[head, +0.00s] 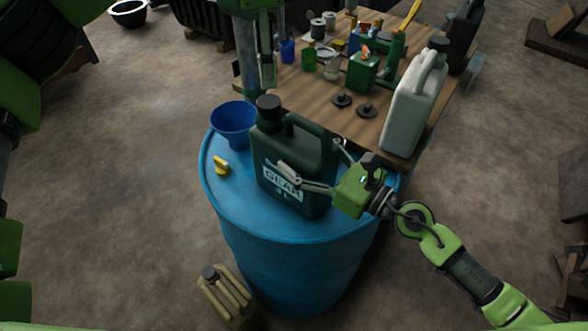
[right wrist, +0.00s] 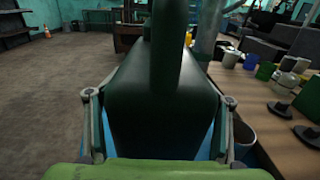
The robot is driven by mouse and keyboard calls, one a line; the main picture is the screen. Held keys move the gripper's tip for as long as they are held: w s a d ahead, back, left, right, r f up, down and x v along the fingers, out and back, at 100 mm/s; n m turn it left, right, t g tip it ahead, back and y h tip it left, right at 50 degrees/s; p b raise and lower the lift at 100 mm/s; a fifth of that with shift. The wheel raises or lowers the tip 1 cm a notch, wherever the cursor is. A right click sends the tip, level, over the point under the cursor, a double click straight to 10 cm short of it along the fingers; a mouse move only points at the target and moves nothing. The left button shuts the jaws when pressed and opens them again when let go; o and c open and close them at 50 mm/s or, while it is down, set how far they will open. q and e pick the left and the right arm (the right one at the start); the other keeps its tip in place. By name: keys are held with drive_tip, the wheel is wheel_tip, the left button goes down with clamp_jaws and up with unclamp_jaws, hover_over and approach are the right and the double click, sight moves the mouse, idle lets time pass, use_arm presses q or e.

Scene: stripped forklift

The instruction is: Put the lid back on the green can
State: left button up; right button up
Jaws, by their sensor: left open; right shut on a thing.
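The dark green can (head: 275,165) with a "GEAR 3 L" label stands upright on the blue drum (head: 215,200). A black lid (head: 268,103) sits on its neck; whether it is screwed tight cannot be told. My right gripper (head: 290,178) is shut around the lower part of the can from the right. The right wrist view shows the can's dark body (right wrist: 165,100) between the two fingers (right wrist: 160,125).
A blue funnel (head: 233,122) and a small yellow piece (head: 221,166) sit on the drum. Behind, a wooden table (head: 315,92) holds a pale jug (head: 410,105), two black knobbed discs (head: 367,111) and several containers. A tan can (head: 228,293) stands on the floor.

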sight(269, 100)
use_arm(q)
drive_tip(key=shift+f, duration=4)
use_arm(e)
drive_tip(key=shift+c, duration=0.2)
use_arm(q)
drive_tip(key=c, duration=1.2)
drive_tip(key=o, duration=1.3)
wheel_tip(269, 100, up, 12)
use_arm(e)
drive_tip(key=o, duration=2.4)
drive_tip(key=shift+c, duration=0.2)
